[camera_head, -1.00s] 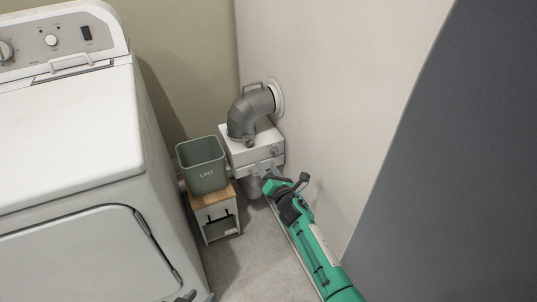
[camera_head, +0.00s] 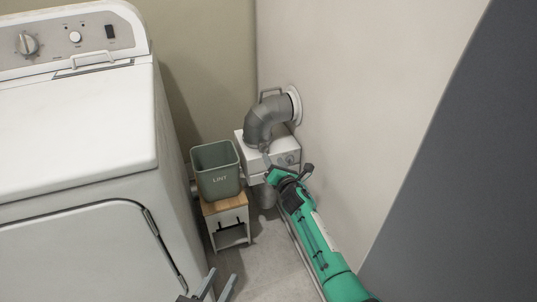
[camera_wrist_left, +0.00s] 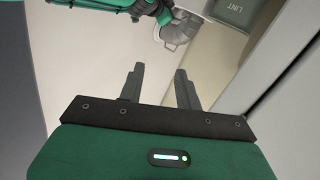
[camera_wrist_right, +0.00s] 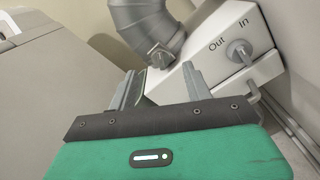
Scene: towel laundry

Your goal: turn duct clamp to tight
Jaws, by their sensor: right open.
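The duct clamp (camera_wrist_right: 161,57) is a small grey knob at the lower end of the grey elbow duct (camera_head: 262,122), above the white box (camera_head: 284,150). My right gripper (camera_wrist_right: 160,82) is open, its fingers pointing at the clamp, with the knob just beyond and between the fingertips; contact cannot be told. In the head view the right gripper (camera_head: 267,164) partly hides the box's front and the clamp area. My left gripper (camera_head: 214,284) is open and empty at the bottom of the head view; it also shows in the left wrist view (camera_wrist_left: 159,76).
The box has a knob (camera_wrist_right: 238,51) with "Out" and "In" labels. A green LINT bin (camera_head: 216,170) stands on a small wood-topped stand (camera_head: 228,205) left of the box. A white dryer (camera_head: 75,130) fills the left side. The wall (camera_head: 350,110) is close on the right.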

